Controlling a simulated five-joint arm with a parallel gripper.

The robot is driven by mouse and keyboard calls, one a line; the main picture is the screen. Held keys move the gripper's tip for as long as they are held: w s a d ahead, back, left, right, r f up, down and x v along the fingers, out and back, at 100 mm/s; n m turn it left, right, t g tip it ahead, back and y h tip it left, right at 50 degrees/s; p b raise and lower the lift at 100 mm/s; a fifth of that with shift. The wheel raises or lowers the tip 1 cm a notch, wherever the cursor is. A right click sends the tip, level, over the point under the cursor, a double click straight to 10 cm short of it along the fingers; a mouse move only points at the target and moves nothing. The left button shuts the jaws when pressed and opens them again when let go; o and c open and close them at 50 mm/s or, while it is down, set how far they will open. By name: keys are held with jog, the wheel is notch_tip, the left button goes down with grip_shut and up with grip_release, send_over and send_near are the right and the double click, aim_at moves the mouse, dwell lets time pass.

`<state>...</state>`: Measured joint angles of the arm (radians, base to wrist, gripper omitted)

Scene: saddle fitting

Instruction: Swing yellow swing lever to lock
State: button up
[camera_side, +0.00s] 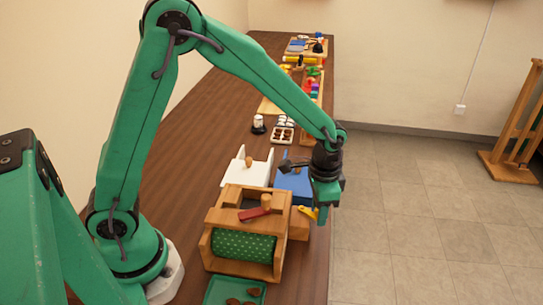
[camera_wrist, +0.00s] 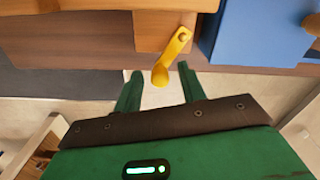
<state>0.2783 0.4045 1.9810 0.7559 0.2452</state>
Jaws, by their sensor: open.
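The yellow swing lever (camera_wrist: 173,52) is pivoted on the face of a wooden block (camera_wrist: 150,32). In the wrist view it slants from its pivot at upper right to a rounded knob at lower left. My gripper (camera_wrist: 158,80) is open, its two green fingers on either side of the knob in the picture. I cannot tell whether a finger touches it. The fingertips are hard to make out there.
The wooden frame (camera_side: 215,240) holds a green dotted roller (camera_side: 243,246) and a red handle (camera_side: 256,213). A blue box (camera_side: 296,183) and a white box (camera_side: 240,170) stand behind. A green tray (camera_side: 212,295) lies in front. The table's right edge is close to my gripper, with open floor beyond.

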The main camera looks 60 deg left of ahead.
grip_shut()
jog(key=shift+s+m, duration=0.15)
jog(key=shift+m, duration=0.15)
jog(key=s+m, duration=0.1)
jog(key=m, duration=0.1)
jog(key=s+m, duration=0.1)
jog(key=m, duration=0.1)
jog(key=shift+m, duration=0.4)
jog(key=shift+s+a+m, duration=0.15)
jog(key=shift+s+m, duration=0.15)
jog(key=shift+m, duration=0.55)
jog(key=shift+s+a+m, duration=0.1)
jog(key=shift+s+m, duration=0.2)
jog(key=shift+m, duration=0.6)
jog(key=shift+s+a+m, duration=0.15)
jog(key=shift+s+m, duration=0.15)
jog(key=shift+m, duration=0.55)
grip_release()
